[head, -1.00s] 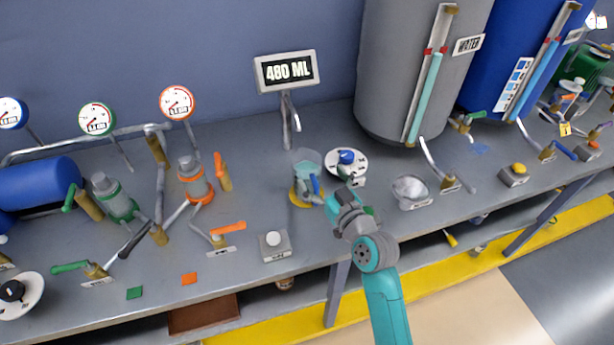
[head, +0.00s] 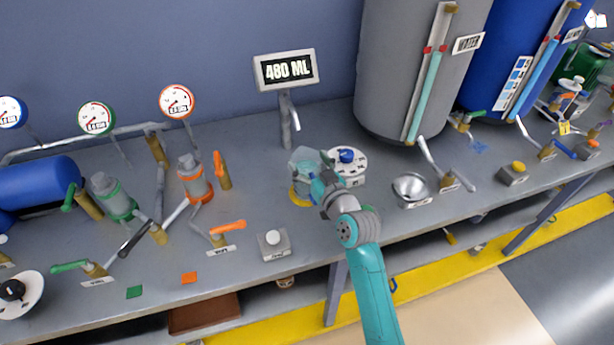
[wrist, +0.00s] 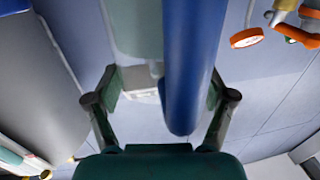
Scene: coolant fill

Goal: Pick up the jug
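The jug (head: 304,160) is a clear vessel with a blue handle. It stands on a yellow ring (head: 294,199) on the grey bench, below the spout. My gripper (head: 318,186) is at the jug's near right side, by the handle, and partly hides the jug. In the wrist view the blue handle (wrist: 190,60) fills the middle, with the pale jug body (wrist: 136,30) behind it to the left. The two fingers of my gripper (wrist: 163,88) stand apart on either side of the handle. The left finger has a clear gap; the right one is close to it.
A spout post (head: 289,122) with a 480 ML display (head: 286,69) stands behind the jug. A white dial with a blue knob (head: 346,157) is close on the right, and a metal bowl (head: 410,187) is further right. A button box (head: 273,244) is at front left.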

